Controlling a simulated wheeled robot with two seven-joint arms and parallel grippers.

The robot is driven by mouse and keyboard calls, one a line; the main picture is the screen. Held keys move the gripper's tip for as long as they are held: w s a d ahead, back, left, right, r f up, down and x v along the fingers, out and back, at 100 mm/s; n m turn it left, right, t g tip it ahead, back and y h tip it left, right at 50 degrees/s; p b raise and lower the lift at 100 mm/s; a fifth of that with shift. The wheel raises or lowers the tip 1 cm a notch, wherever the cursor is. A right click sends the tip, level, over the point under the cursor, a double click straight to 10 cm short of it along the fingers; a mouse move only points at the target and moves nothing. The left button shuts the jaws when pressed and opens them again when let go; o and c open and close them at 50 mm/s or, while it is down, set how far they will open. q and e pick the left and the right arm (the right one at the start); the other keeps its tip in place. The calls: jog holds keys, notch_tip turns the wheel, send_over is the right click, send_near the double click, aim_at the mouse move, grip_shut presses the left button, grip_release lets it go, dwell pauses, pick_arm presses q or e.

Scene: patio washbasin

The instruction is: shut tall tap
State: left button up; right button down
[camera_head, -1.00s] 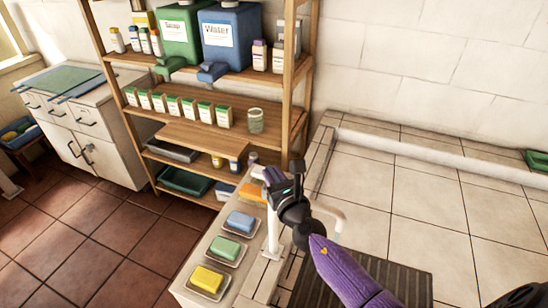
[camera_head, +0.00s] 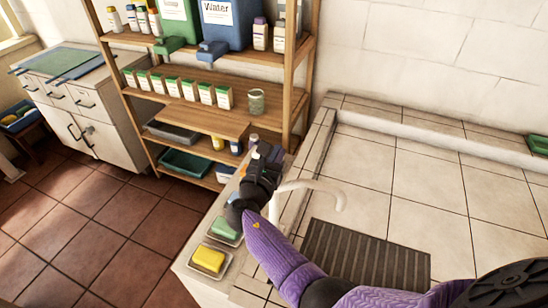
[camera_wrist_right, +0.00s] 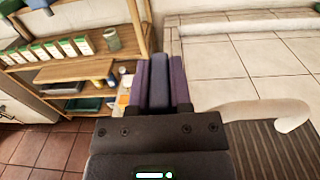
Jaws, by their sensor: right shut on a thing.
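The tall tap's white curved spout (camera_head: 322,188) shows in the head view, reaching right over the dark ribbed drain mat (camera_head: 365,255). It also shows at the right of the wrist view (camera_wrist_right: 268,112). My right gripper (camera_head: 266,158) is at the left end of the spout, at the top of the tap, and hides the tap's post and handle. In the wrist view its fingers (camera_wrist_right: 160,82) are close together around a dark narrow piece, apparently the tap's handle. I see no clear water stream under the spout. My left gripper is out of view.
A yellow soap (camera_head: 208,260) and a green soap (camera_head: 225,229) sit in dishes left of my right arm. A wooden shelf (camera_head: 200,115) with bottles and boxes stands behind. The tiled basin floor (camera_head: 400,180) to the right is clear.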

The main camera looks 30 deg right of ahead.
jog(key=shift+r+m+g+h, duration=0.15)
jog(key=shift+m+g+h, duration=0.15)
jog(key=shift+g, duration=0.1)
jog(key=c, duration=0.5)
grip_release()
jog(key=shift+w, duration=0.1)
jog(key=shift+c, duration=0.2)
